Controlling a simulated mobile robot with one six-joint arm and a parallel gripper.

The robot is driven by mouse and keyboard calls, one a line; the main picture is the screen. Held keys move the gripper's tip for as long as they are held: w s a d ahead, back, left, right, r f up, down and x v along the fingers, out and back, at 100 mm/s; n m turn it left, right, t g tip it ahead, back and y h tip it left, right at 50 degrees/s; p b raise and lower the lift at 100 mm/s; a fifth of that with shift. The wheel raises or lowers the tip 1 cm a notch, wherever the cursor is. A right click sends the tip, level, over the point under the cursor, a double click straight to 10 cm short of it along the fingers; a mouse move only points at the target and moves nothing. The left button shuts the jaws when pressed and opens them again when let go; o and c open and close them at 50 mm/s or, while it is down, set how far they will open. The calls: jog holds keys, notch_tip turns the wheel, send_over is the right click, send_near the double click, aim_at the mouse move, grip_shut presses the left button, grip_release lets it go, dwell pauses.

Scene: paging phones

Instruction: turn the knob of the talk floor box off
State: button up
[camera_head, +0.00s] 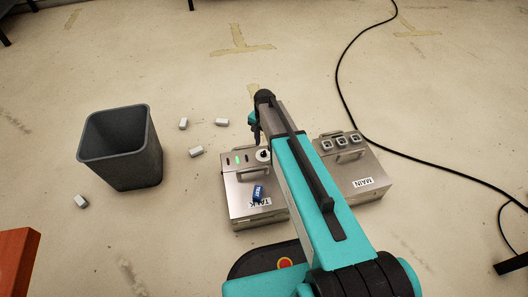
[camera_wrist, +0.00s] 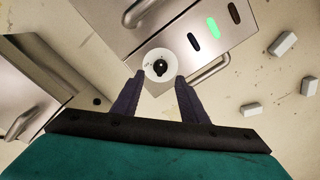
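The talk floor box (camera_head: 245,206) is a metal box on the floor, labelled TALK, in the middle of the head view. Its knob (camera_head: 263,156) is a dark knob on a white round dial near the far right corner of the top. In the wrist view the knob (camera_wrist: 160,66) shows just beyond and between my fingertips. A green light (camera_wrist: 213,28) glows between two dark ones beside it. My gripper (camera_wrist: 160,76) is open, with its two dark fingers apart and nothing seen between them. In the head view my arm partly hides the box's right side.
The MAIN box (camera_head: 362,187) with several square buttons stands to the right. A dark bin (camera_head: 122,150) and several small white blocks (camera_head: 196,151) are at left. A black cable (camera_head: 344,100) runs along the right floor.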

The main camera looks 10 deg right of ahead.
aim_at(264, 151)
jog(key=shift+f+b, duration=0.75)
jog(key=shift+f, duration=1.65)
grip_shut()
